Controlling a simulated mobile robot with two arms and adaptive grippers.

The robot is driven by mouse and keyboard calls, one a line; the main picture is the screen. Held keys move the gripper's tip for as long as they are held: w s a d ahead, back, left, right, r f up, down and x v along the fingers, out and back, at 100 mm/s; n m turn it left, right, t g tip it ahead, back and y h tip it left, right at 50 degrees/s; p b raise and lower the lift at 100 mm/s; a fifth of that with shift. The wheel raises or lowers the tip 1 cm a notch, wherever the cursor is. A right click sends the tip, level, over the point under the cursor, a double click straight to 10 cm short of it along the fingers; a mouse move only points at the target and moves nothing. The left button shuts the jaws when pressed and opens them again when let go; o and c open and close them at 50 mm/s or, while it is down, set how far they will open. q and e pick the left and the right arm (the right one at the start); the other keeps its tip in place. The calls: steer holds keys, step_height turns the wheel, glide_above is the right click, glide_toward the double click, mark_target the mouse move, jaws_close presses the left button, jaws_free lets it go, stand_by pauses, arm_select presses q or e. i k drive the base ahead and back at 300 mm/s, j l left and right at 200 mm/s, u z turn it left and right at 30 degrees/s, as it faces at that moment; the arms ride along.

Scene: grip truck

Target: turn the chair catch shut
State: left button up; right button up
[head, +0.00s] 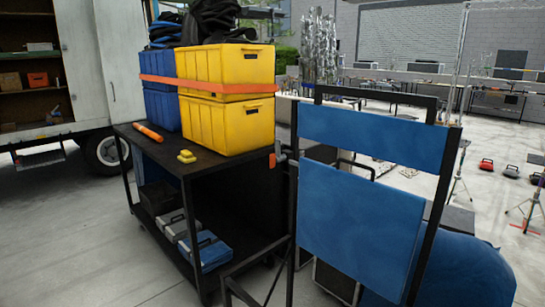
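The blue chair (360,218) with a black frame stands upright in the right foreground of the head view, beside the cart (160,150). A small orange piece (272,160) and a grey bracket (281,150) show between the cart's right edge and the chair's left post. They may be the chair catch; I cannot tell how it is turned or whether it is shut. Neither my left nor my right gripper is in view.
The black cart carries yellow crates (232,125) and blue crates (163,110) under an orange strap (170,80). A yellow clamp-like piece (186,157) and an orange tube (148,132) lie on its top. A truck (110,60) stands behind. Floor at left is clear.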

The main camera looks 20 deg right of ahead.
mark_target(274, 158)
steer(key=i+j+z, duration=0.1)
steer(key=i+j, duration=0.2)
steer(key=i+j+z, duration=0.25)
steer(key=i+j, duration=0.25)
steer(key=j, duration=0.25)
steer(key=i+j+z, duration=0.1)
steer(key=j, duration=0.25)
steer(key=i, duration=0.1)
